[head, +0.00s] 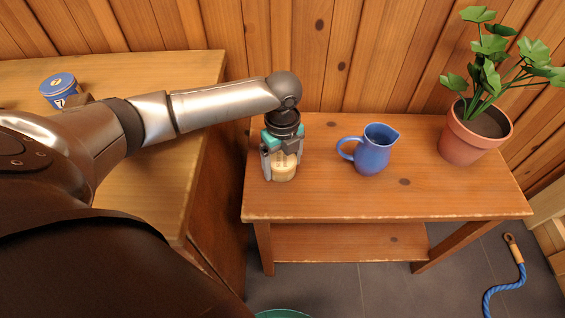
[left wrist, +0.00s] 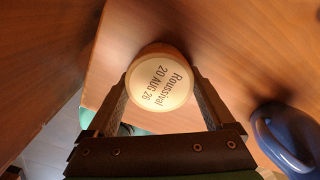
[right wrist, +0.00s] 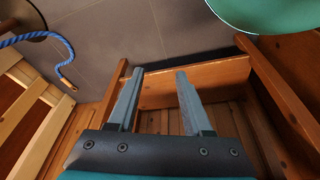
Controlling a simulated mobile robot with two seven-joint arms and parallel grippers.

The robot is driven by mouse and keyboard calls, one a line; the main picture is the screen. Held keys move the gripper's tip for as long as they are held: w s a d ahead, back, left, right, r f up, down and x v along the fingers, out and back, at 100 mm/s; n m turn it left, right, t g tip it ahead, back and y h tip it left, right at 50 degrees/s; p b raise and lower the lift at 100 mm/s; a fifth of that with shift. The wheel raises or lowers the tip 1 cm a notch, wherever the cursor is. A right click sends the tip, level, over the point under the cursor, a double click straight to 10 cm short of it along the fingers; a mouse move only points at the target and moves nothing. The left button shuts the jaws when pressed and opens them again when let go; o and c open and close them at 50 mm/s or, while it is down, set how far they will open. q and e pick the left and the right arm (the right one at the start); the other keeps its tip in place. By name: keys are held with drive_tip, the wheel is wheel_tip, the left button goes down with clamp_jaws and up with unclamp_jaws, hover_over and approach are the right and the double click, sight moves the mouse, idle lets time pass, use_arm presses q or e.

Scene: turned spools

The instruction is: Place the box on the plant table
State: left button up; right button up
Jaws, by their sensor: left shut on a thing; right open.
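The box, a small round cream-lidded one (head: 284,170), is between the fingers of my left gripper (head: 281,163), at the left end of the plant table (head: 330,204). In the left wrist view its lid (left wrist: 161,82) reads "Roussival 20 AUG 26", with a finger on each side. The box is on or just above the tabletop; I cannot tell whether it touches. The potted plant (head: 476,130) stands at the table's right end. My right gripper (right wrist: 158,78) shows only in the right wrist view, open and empty.
A blue jug (head: 371,150) stands right of the box, and shows in the left wrist view (left wrist: 285,138). A blue tin (head: 59,90) is on the left cabinet (head: 165,70). A blue rope (head: 508,285) lies on the floor at right. A green round thing (right wrist: 270,12) is near my right gripper.

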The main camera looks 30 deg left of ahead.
sight(283, 160)
use_arm(q)
drive_tip(key=o, duration=1.1)
drive_tip(key=shift+f, duration=0.1)
drive_tip(key=shift+c, duration=0.2)
drive_tip(key=shift+r, duration=0.45)
wheel_tip(283, 160, up, 9)
drive_tip(key=p, duration=0.4)
drive_tip(key=shift+r+p, duration=0.7)
drive_tip(key=shift+r, duration=0.55)
use_arm(e)
drive_tip(key=s+d+f, duration=0.3)
drive_tip(key=s+f, duration=0.2)
drive_tip(key=f, duration=0.4)
drive_tip(key=shift+s+d+f+g, duration=0.2)
drive_tip(key=shift+s+d+g, duration=0.05)
drive_tip(key=shift+s+g, duration=0.15)
